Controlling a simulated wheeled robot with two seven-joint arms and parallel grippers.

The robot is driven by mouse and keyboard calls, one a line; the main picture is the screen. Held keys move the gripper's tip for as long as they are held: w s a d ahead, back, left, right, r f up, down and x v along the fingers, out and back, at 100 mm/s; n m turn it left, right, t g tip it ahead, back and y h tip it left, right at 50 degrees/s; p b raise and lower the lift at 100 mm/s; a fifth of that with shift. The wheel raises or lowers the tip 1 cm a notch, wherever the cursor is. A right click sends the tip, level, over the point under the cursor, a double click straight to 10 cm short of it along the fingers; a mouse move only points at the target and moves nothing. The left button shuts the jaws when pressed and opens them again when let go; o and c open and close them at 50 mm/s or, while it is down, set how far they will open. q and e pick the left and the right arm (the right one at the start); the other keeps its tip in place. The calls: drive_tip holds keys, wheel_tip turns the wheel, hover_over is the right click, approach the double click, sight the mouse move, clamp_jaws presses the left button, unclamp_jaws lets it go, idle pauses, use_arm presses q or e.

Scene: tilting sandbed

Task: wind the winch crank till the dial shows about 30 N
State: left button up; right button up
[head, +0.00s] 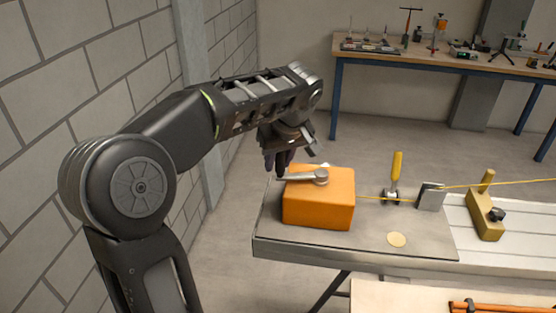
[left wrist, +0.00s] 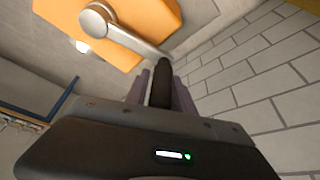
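The winch is an orange box (head: 330,205) on the left end of a grey bench; its top also shows in the left wrist view (left wrist: 150,14). A silver crank arm (head: 306,178) lies across its top, its free end pointing left. In the left wrist view the crank arm (left wrist: 128,37) ends at a dark upright handle (left wrist: 160,84). My left gripper (head: 279,163) points down over that end. Its fingers (left wrist: 160,92) lie close on both sides of the handle and appear shut on it. I cannot make out a dial face or reading. My right gripper is out of view.
A yellow line (head: 500,184) runs right from the winch past a yellow-handled lever (head: 396,172), a grey upright block (head: 430,197) and a brass-coloured block (head: 485,212). A brick wall (head: 60,60) stands left; a tool-covered table (head: 380,53) stands behind.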

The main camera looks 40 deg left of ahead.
use_arm(q)
clamp_jaws()
idle(1.0)
